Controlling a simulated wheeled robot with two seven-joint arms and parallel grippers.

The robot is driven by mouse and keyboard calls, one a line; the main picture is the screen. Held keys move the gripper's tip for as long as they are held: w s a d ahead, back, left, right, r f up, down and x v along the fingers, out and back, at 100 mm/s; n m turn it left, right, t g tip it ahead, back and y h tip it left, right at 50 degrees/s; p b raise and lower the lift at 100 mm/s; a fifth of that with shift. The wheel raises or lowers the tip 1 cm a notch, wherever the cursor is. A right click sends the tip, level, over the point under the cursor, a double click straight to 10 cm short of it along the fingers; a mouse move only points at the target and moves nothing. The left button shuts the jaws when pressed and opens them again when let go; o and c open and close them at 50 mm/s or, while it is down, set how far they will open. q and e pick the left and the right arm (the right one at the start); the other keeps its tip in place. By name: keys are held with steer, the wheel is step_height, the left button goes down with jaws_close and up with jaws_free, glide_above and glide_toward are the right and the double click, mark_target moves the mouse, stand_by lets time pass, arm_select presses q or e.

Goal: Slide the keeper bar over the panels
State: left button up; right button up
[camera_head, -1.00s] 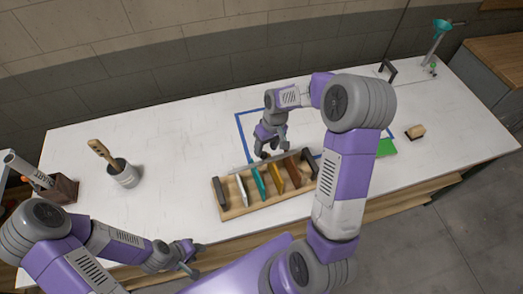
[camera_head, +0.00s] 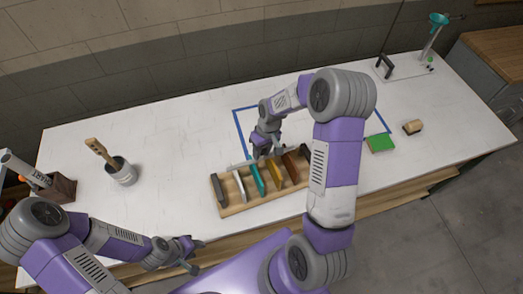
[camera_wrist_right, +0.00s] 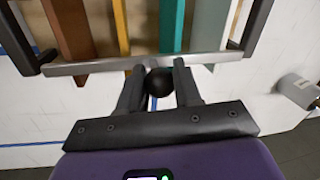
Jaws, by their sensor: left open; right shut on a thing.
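The wooden rack (camera_head: 232,209) stands near the front edge of the table, with dark posts at its ends. It holds upright panels: a white one (camera_head: 240,188), a teal one (camera_head: 257,181), a yellow one (camera_head: 276,175) and a brown one (camera_head: 291,168). The grey keeper bar (camera_wrist_right: 95,66) runs along the rack's far side, across the panel ends, in the right wrist view. My right gripper (camera_wrist_right: 160,88) is shut on the bar's round black knob (camera_wrist_right: 160,80); it also shows behind the rack in the head view (camera_head: 263,153). My left gripper (camera_head: 197,256) is open and empty, left of the rack's front.
Blue tape (camera_head: 240,130) marks the table behind the rack.

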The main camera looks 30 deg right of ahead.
jaws_close()
steer(key=shift+s+f, duration=0.1)
steer(key=shift+s, duration=0.15)
steer(key=shift+s+a+b, duration=0.15)
steer(key=shift+s+b, duration=0.2)
steer(key=shift+s, duration=0.45)
steer(key=o, duration=1)
jaws_free()
steer(key=shift+w, duration=0.25)
steer(key=shift+s, duration=0.15)
steer(key=shift+d+r, duration=0.25)
steer(key=shift+r, duration=1.05)
steer(key=shift+d+r, duration=0.2)
steer(key=shift+r, duration=1.05)
steer(key=shift+d+r, duration=0.25)
steer(key=shift+r, duration=1.05)
